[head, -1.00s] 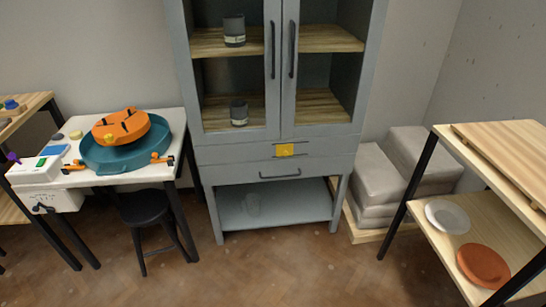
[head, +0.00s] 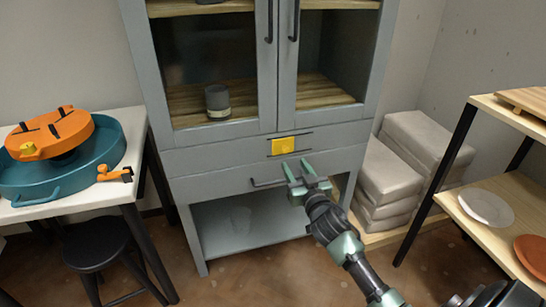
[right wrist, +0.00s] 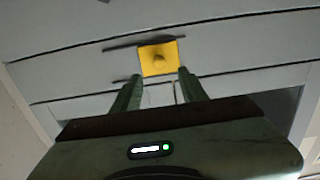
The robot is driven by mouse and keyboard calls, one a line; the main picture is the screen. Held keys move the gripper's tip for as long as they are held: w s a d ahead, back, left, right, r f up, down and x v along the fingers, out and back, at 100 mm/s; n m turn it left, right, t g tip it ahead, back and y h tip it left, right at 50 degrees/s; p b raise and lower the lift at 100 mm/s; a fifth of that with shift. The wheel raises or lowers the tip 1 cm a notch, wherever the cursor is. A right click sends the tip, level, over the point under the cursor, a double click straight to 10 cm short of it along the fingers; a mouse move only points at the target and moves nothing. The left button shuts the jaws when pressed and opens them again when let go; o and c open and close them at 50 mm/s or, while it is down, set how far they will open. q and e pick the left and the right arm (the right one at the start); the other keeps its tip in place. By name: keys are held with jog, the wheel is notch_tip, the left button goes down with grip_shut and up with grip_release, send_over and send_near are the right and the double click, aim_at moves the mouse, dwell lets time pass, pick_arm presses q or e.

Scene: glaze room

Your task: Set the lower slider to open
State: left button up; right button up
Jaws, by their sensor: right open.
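The slider is a yellow square plate (head: 283,146) between two dark rails on the grey cabinet's front, below the glass doors. It also shows in the right wrist view (right wrist: 158,58), with a round yellow knob at its middle. My right gripper (head: 304,170) is open and empty, just below the slider and in front of the drawer handle (head: 265,182). In the right wrist view its two fingers (right wrist: 157,80) point toward the plate's lower edge, one to each side; contact cannot be made out. Only one slider shows. My left gripper is not in view.
The grey cabinet (head: 222,160) holds a dark jar (head: 217,101). A white table (head: 128,176) with a teal and orange wheel stands left, a black stool (head: 93,243) by it. Grey bags (head: 387,177) and a wooden shelf (head: 462,212) with plates stand right.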

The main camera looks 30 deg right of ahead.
aim_at(286, 151)
jog(key=b+x, duration=0.1)
jog(key=x, duration=0.6)
jog(key=shift+w, duration=0.15)
grip_shut()
dwell(1.2)
